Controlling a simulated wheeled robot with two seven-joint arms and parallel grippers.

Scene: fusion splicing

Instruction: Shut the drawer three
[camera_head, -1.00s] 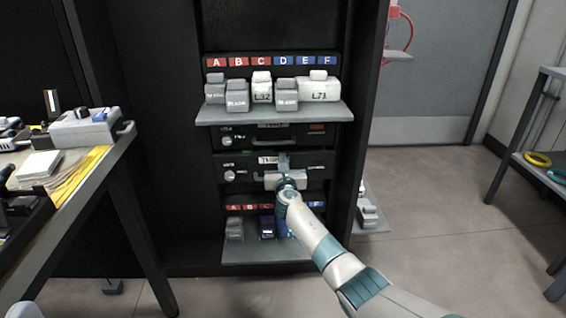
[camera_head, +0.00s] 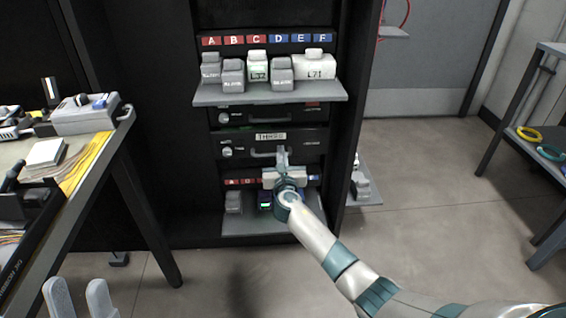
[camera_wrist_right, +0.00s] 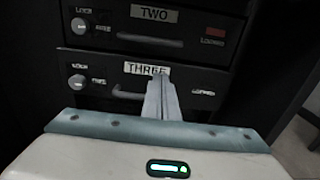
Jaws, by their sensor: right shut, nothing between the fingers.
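Drawer three (camera_head: 308,140) is a black drawer front with a THREE label and a bar handle, low in the cabinet; it also shows in the right wrist view (camera_wrist_right: 190,76). It seems to stand slightly out, with a narrow dark gap and a bit of green above it. My right gripper (camera_head: 282,153) is shut and empty, its tips at the front by the handle's right part; in the right wrist view the fingers (camera_wrist_right: 161,88) cover part of the handle. Whether they touch is unclear. My left gripper (camera_head: 79,296) is open and empty at the bottom left.
Drawer two (camera_wrist_right: 190,30) is directly above, seemingly shut. A shelf (camera_head: 270,97) with several grey and white boxes juts out above, and a lower shelf (camera_head: 262,227) holds more boxes. A workbench (camera_head: 100,140) stands left, a rack (camera_head: 545,150) right. Floor in front is open.

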